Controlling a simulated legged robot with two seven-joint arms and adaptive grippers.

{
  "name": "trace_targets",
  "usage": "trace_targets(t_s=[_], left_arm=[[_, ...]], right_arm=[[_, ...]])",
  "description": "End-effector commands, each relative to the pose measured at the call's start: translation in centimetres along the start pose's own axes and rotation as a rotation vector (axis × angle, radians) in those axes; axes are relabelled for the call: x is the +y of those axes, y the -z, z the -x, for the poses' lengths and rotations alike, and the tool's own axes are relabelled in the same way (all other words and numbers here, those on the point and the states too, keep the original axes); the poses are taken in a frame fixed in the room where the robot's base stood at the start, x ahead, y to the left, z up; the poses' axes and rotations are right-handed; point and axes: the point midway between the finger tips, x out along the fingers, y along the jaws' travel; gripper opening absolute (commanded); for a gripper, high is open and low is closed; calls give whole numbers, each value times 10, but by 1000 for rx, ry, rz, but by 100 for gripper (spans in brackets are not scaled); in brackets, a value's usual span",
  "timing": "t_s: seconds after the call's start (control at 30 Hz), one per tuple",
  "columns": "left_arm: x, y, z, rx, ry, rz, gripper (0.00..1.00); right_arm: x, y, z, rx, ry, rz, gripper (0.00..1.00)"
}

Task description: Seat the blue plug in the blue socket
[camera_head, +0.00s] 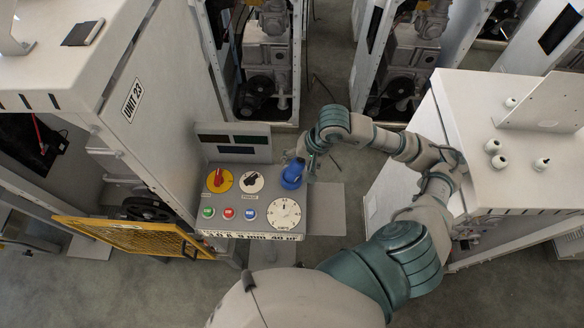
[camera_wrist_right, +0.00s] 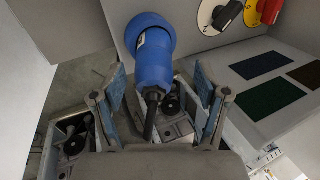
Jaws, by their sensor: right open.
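The blue plug (camera_head: 293,174) stands at the upper right corner of the grey control panel (camera_head: 225,222). In the wrist view the plug (camera_wrist_right: 154,62) has its wide blue end against the grey panel and a dark cable leaving its narrow end toward my palm. A separate blue socket cannot be made out; the wide end hides what is under it, so I cannot tell how deep the plug sits. My right gripper (camera_head: 303,160) is at the plug. In the wrist view its open fingers (camera_wrist_right: 162,82) are on either side, with gaps to the plug. My left gripper is not in view.
The panel carries a red-yellow knob (camera_head: 220,180), a black knob (camera_head: 251,181), a white dial (camera_head: 284,213) and several push buttons. A display box (camera_head: 234,142) stands behind. A yellow mesh door (camera_head: 132,237) juts out at left. A white cabinet (camera_head: 520,185) stands at right.

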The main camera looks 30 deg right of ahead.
Motion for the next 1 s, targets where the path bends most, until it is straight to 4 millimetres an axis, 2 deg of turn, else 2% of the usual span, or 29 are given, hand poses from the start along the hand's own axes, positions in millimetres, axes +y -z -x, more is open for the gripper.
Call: trace_targets(t_s=[0.03,0.2,0.43,0.47,0.73,0.83,0.87,1.0], left_arm=[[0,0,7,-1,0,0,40],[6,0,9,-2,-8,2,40],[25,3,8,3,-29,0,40],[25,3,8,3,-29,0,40],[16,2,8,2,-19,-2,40],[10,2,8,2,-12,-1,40],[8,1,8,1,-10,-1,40],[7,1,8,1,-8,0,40]], right_arm=[[-1,0,-6,-6,-1,-3,74],[1,2,-27,-3,1,-2,74],[-1,1,-29,1,0,-1,74],[-1,1,-29,1,-1,-1,72],[-3,-1,-30,0,-5,0,5],[-2,-1,-30,-3,-2,0,5],[-2,-1,-30,-4,-1,0,0],[-2,-1,-30,-6,0,1,0]])
